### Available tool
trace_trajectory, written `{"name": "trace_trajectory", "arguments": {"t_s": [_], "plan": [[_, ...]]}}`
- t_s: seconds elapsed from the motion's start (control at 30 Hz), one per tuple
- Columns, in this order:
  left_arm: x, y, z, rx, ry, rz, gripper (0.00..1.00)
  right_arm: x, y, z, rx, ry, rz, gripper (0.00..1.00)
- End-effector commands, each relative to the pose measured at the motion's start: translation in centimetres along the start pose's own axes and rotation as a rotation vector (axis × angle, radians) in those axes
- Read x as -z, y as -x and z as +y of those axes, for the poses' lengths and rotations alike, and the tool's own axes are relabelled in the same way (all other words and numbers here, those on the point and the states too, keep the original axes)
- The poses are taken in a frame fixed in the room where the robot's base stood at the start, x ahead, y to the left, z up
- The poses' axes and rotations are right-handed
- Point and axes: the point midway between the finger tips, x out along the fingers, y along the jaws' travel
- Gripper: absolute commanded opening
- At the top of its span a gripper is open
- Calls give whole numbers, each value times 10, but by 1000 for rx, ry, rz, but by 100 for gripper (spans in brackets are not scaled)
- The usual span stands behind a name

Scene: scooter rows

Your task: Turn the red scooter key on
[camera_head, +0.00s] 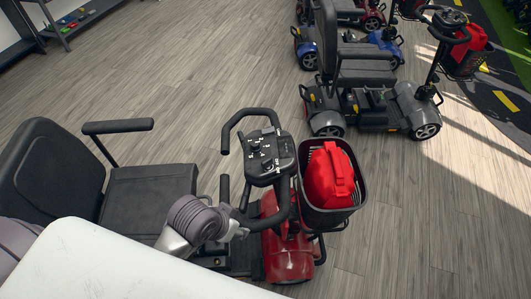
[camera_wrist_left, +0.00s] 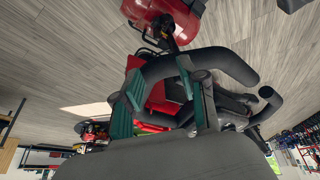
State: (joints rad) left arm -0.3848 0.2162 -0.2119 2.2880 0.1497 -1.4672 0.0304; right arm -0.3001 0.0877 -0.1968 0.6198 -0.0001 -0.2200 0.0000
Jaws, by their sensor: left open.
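The red scooter (camera_head: 287,253) stands at the lower middle of the head view, with a black seat and looped black handlebars. Its dark control panel (camera_head: 269,155) faces up between the handlebars; I cannot make out the key on it. My left arm reaches in low, beside the scooter's steering column and below the panel. In the left wrist view my left gripper (camera_wrist_left: 158,78) is open, with its green-padded fingers apart. Black handlebar tubing (camera_wrist_left: 226,63) shows close in front of it. I cannot tell whether the fingers touch the tubing. My right gripper is not in view.
A black basket (camera_head: 355,206) holding a red container (camera_head: 330,178) hangs at the scooter's front. The black seat (camera_head: 148,195) and its armrest (camera_head: 118,126) lie to the left. A grey scooter (camera_head: 370,105) stands behind at right. Wooden floor at right front is free.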

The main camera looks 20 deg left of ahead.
Motion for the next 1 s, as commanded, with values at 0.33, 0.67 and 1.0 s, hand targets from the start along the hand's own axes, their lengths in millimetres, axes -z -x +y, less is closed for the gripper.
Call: {"name": "trace_trajectory", "arguments": {"t_s": [0.33, 0.67, 1.0], "plan": [[85, 11, 16, -125, -173, 91, 42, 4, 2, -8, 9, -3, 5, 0], [176, 64, -17, -182, -357, 42, 42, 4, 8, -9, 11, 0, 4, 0], [202, 102, -55, -174, -329, -25, 42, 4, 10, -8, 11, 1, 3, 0]]}}
